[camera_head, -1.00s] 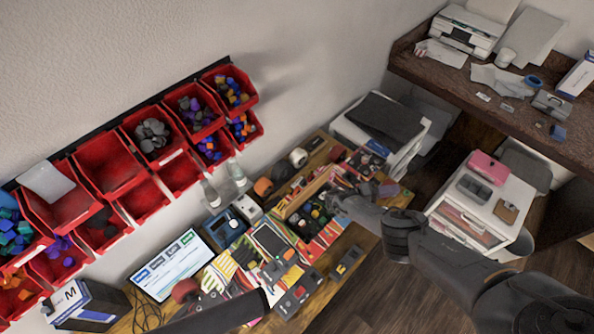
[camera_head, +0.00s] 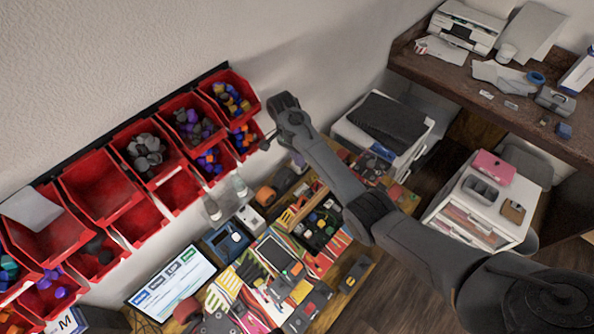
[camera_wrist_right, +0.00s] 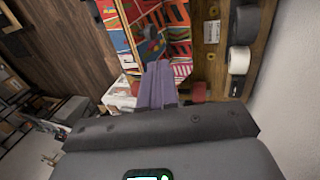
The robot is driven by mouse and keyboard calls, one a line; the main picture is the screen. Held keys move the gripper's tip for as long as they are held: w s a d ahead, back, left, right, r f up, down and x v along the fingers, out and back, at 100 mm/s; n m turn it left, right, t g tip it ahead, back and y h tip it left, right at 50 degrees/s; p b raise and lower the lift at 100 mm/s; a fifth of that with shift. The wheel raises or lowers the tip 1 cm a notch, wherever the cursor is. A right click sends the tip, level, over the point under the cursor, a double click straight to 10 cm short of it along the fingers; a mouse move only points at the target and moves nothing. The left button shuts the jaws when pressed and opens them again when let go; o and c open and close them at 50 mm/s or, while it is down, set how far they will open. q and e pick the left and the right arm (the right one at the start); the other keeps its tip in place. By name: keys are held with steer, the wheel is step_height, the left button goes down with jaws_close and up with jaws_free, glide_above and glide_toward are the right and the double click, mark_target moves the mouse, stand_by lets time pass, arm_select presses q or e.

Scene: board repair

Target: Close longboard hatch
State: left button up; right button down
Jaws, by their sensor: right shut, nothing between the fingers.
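The longboard (camera_head: 337,240), with a bright multicoloured pattern, lies along the workbench in the head view. Its patterned surface also shows at the top of the right wrist view (camera_wrist_right: 176,48). I cannot make out the hatch or its position, as tools and my right arm cover parts of the board. My right gripper (camera_head: 268,141) is raised by the wall, near the right end of the red bins and apart from the board. Its purple fingers are shut and empty in the wrist view (camera_wrist_right: 158,70). My left gripper is not in view.
Red wall bins (camera_head: 105,190) hold small coloured parts. A tablet-like screen (camera_head: 172,280) and several tools crowd the bench. A printer stand (camera_head: 350,135) is beyond its far end, and a white drawer unit (camera_head: 470,215) stands right. Bare floor lies between.

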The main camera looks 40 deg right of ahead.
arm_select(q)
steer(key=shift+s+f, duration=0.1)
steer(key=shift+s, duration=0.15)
arm_select(e)
steer(key=x, duration=1)
steer(key=shift+a, duration=0.2)
